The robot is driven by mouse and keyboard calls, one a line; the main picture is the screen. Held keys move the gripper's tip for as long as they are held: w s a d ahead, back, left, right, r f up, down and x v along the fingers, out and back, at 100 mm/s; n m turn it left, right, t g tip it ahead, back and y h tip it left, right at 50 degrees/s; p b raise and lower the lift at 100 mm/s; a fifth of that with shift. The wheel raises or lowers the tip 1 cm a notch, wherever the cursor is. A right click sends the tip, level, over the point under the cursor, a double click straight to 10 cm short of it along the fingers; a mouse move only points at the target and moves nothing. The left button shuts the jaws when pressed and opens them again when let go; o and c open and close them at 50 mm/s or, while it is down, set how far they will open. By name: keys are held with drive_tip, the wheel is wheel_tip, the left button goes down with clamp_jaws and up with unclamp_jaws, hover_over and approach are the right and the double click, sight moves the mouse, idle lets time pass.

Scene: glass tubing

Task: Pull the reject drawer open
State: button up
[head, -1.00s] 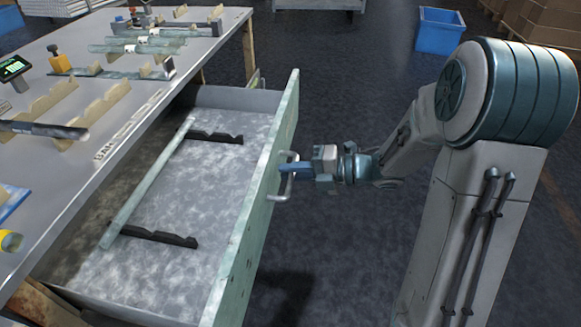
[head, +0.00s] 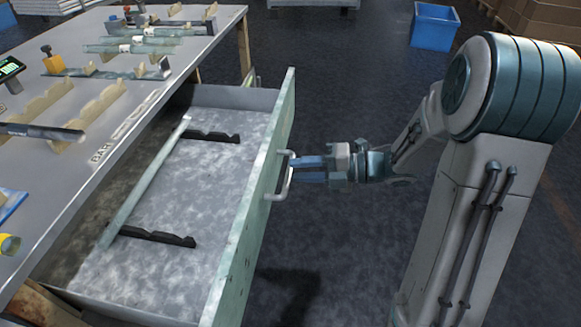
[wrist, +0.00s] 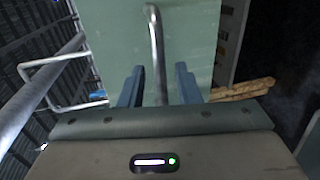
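The reject drawer (head: 245,225) stands pulled well out from the bench, its green front facing my arm. Inside it a glass tube (head: 148,182) lies across two dark notched rests (head: 158,236). The drawer's metal handle (head: 284,178) is a bent bar on the front; in the wrist view the handle (wrist: 155,50) stands between my two blue fingers. My gripper (head: 298,168) is at the handle. Its fingers are spread, with a visible gap on both sides of the bar in the wrist view (wrist: 160,85).
The bench top (head: 150,75) carries glass tubes, wooden notched rests (head: 90,110) and a small display (head: 10,70). A blue bin (head: 435,27) and cardboard boxes (head: 535,20) stand at the back right. The floor (head: 340,90) around my forearm is clear.

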drive_tip(key=p+v, duration=0.2)
drive_tip(key=v, duration=0.8)
drive_tip(key=shift+d, duration=0.2)
